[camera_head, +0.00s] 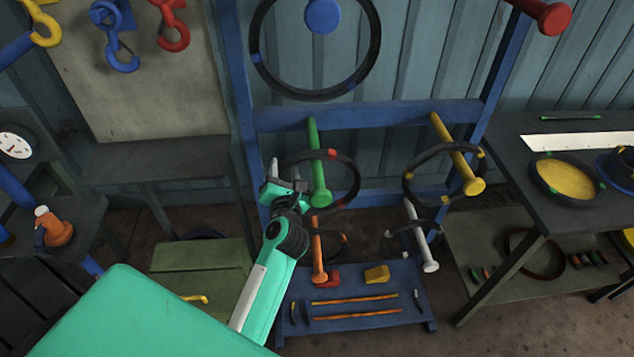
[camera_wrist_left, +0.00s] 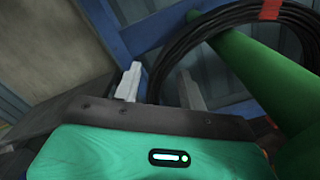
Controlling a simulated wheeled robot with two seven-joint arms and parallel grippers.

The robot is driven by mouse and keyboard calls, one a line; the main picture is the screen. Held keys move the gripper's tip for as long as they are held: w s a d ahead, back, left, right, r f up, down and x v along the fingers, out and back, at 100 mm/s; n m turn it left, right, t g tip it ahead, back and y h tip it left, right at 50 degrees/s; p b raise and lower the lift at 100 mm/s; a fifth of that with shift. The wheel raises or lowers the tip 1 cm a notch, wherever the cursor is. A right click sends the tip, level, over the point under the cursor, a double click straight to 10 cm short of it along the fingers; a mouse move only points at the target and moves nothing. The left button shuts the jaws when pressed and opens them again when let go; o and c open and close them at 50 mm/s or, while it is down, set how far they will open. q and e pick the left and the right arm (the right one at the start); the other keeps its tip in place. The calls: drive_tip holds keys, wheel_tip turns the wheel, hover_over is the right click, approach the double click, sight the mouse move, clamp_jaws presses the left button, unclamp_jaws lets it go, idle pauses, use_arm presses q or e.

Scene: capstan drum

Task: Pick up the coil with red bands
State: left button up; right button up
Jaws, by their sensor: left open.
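The black coil with red bands (camera_head: 357,183) hangs on the green peg (camera_head: 315,160) of the blue rack. A red band shows on its upper rim. In the left wrist view the coil (camera_wrist_left: 210,22) curves from upper right down to the fingers, with the green peg (camera_wrist_left: 265,75) to its right. My left gripper (camera_head: 285,170) is open at the coil's left side. In the wrist view the coil's left edge appears between the two fingertips (camera_wrist_left: 158,86); I cannot tell whether they touch it. My right gripper is not in view.
A coil with yellow bands (camera_head: 409,175) hangs on the yellow peg (camera_head: 455,150), and a large coil with blue bands (camera_head: 376,50) hangs above. An orange peg (camera_head: 318,255) and a white peg (camera_head: 420,235) stick out below. A dark table (camera_head: 530,215) stands at right.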

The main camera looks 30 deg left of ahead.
use_arm(q)
drive_tip(key=shift+x, duration=0.95)
drive_tip(key=shift+c, duration=0.4)
clamp_jaws()
drive_tip(key=shift+r, duration=0.1)
drive_tip(key=shift+r, duration=0.1)
